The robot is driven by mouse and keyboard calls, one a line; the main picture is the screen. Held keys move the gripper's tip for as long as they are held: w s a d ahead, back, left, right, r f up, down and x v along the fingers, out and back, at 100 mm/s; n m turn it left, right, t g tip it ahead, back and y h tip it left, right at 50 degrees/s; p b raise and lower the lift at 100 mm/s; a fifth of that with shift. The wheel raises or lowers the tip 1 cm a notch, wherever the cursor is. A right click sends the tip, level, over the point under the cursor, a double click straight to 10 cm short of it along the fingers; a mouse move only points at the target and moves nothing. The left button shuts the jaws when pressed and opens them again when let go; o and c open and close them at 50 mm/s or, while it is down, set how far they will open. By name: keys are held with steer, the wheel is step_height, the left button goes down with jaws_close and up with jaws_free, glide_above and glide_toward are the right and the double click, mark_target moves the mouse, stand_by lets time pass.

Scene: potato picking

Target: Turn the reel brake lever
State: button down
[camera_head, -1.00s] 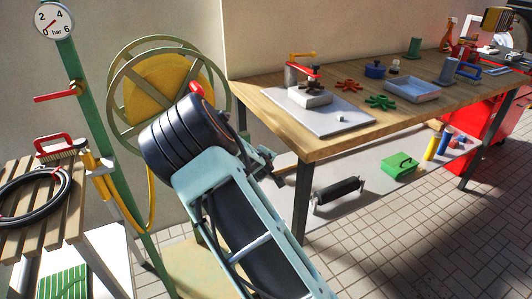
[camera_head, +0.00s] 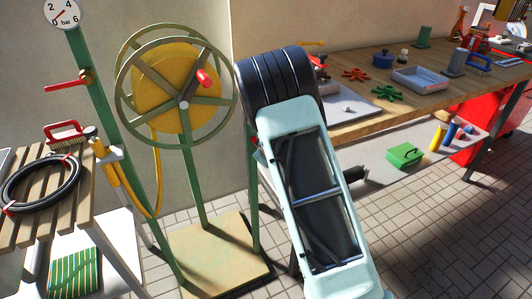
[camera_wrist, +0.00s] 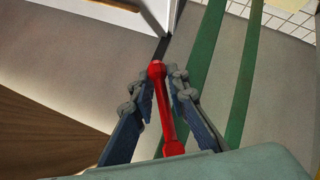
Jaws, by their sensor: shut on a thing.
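In the wrist view my gripper (camera_wrist: 158,82) is shut on a red lever (camera_wrist: 166,122) with a rounded end. The lever runs between the two blue-grey fingers. Green posts (camera_wrist: 210,60) pass behind it. In the head view my arm hides the gripper and nearly all of the lever, beside the right leg of the reel stand. The hose reel (camera_head: 160,85) has green rims, a yellow drum and a red crank knob (camera_head: 204,78). It stands upright left of my arm.
A slatted table with a coiled black hose (camera_head: 40,185) is at the left. A green post holds a gauge (camera_head: 62,13) and a red-handled valve (camera_head: 68,84). A wooden workbench (camera_head: 370,122) with tools stands behind my arm. Tiled floor is clear at the front right.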

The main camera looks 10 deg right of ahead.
steer(key=c, duration=2)
jaws_free()
steer(key=shift+c, duration=0.2)
steer(key=v, duration=1.2)
steer(key=shift+c, duration=0.2)
